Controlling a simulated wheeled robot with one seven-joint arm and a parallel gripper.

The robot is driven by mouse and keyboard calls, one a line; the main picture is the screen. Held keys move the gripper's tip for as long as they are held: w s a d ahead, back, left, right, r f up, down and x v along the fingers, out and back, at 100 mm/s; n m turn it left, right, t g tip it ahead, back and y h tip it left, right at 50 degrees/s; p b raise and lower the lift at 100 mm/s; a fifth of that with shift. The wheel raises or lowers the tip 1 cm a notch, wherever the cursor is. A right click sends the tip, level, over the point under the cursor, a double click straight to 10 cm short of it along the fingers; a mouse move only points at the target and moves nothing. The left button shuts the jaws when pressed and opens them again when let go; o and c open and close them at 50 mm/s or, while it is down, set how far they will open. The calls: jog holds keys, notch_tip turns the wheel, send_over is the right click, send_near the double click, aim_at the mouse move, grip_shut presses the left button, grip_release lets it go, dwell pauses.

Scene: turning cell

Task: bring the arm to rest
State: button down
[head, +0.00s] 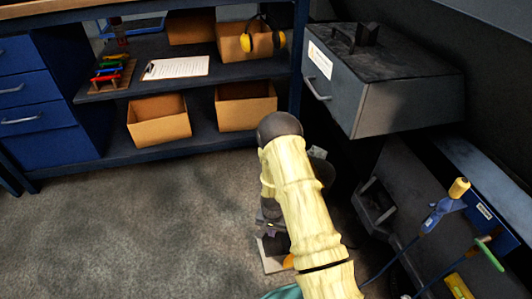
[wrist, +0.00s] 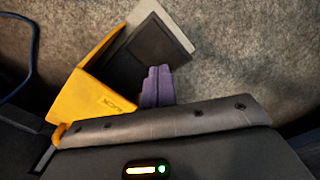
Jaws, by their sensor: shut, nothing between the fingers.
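My arm, in a pale yellow ribbed sleeve, reaches up from the bottom of the head view and bends back down at a dark elbow. My gripper (wrist: 158,72) shows in the wrist view as two purple fingers side by side, shut with nothing between them. In the head view its dark body (head: 270,226) hangs low over the floor, and its fingers cannot be made out there.
A yellow piece (wrist: 92,92) and a pale-edged dark plate (wrist: 150,45) lie close around the fingers. A workbench shelf (head: 200,75) with cardboard boxes (head: 160,122) stands behind. A grey drawer unit (head: 400,95) is at right. The left floor (head: 130,230) is clear.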

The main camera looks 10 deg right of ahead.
notch_tip(320, 180, up, 28)
jog(key=s+n+t+p, duration=0.1)
jog(key=s+n+p, duration=0.15)
jog(key=p, duration=0.35)
jog(key=s+r+n+t+p, duration=0.1)
jog(key=s+r+n+p, duration=0.15)
jog(key=s+r, duration=0.55)
jog(key=s+r+n+t+p, duration=0.1)
jog(key=s+r+p, duration=0.3)
jog(key=r, duration=0.8)
notch_tip(320, 180, up, 37)
jog(key=p, duration=3.7)
jog(key=shift+w, duration=0.15)
